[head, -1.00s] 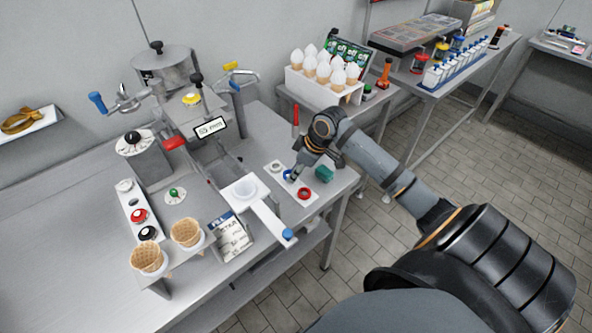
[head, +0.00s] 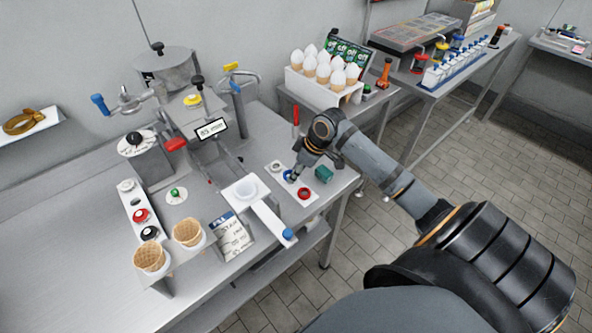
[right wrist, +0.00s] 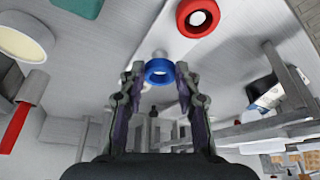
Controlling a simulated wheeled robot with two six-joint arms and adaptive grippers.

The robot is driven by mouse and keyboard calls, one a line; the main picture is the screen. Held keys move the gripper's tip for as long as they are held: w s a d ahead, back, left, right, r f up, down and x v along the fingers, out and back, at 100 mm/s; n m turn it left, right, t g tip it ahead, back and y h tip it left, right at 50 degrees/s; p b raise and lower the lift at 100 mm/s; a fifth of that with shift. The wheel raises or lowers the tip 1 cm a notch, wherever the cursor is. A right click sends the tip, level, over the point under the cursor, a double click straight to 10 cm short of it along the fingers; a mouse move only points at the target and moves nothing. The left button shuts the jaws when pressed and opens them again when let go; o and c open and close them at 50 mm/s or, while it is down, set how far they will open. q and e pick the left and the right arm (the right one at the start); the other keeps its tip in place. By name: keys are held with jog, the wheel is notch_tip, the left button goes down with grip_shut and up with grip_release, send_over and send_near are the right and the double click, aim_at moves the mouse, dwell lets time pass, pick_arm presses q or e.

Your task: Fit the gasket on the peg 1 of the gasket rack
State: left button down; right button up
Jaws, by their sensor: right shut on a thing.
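A blue ring-shaped gasket (right wrist: 158,80) sits between the fingertips of my right gripper (right wrist: 158,76) in the right wrist view. The gripper is shut on it. In the head view my right gripper (head: 293,178) is low over a white plate (head: 311,201), which looks like the gasket rack. Blue shows at its fingertips. A red ring (head: 299,194) is on the plate's near end, and a grey ring or peg (head: 277,166) is at its far end. I cannot tell whether the blue gasket is around a peg. My left gripper is not in view.
A teal block (head: 323,174) lies right of the plate. A white tray arm with a blue knob (head: 288,234) is to its left. An upright red handle (head: 295,115) stands behind. Cone holders (head: 150,257) and a press (head: 187,112) fill the left side.

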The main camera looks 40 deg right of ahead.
jog(key=shift+p, duration=0.3)
jog(key=shift+f, duration=0.15)
jog(key=shift+f+b, duration=0.5)
jog(key=shift+f, duration=0.4)
jog(key=o, duration=0.8)
jog(key=shift+o, duration=0.2)
